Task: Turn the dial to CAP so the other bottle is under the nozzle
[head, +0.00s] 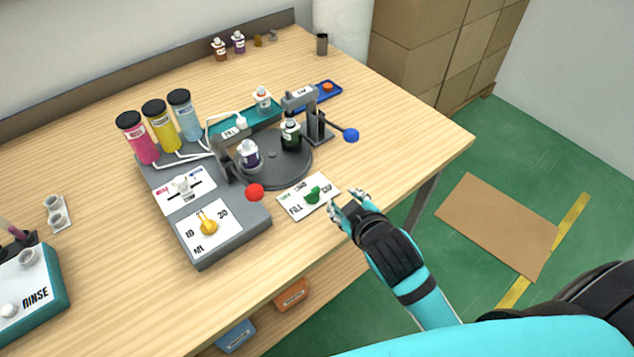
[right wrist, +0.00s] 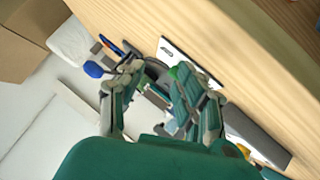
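The green dial (head: 313,195) stands on a white plate (head: 296,212) marked FILL and CAP at the table's front; I cannot tell for sure which mark it points to. Behind it is a round dark turntable (head: 272,166). A purple bottle (head: 249,155) stands on its left side by the fill arm. A dark green bottle (head: 291,135) stands at its back right, by the grey press (head: 302,99). My right gripper (head: 347,202) is open and empty, just right of the dial and apart from it. The right wrist view shows its spread fingers (right wrist: 157,72). My left gripper is out of view.
A red ball knob (head: 255,192) is left of the dial plate, and a blue ball lever (head: 351,135) sticks out behind my right gripper. A grey base with a yellow knob (head: 208,223) is at the left. The tabletop to the right is clear.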

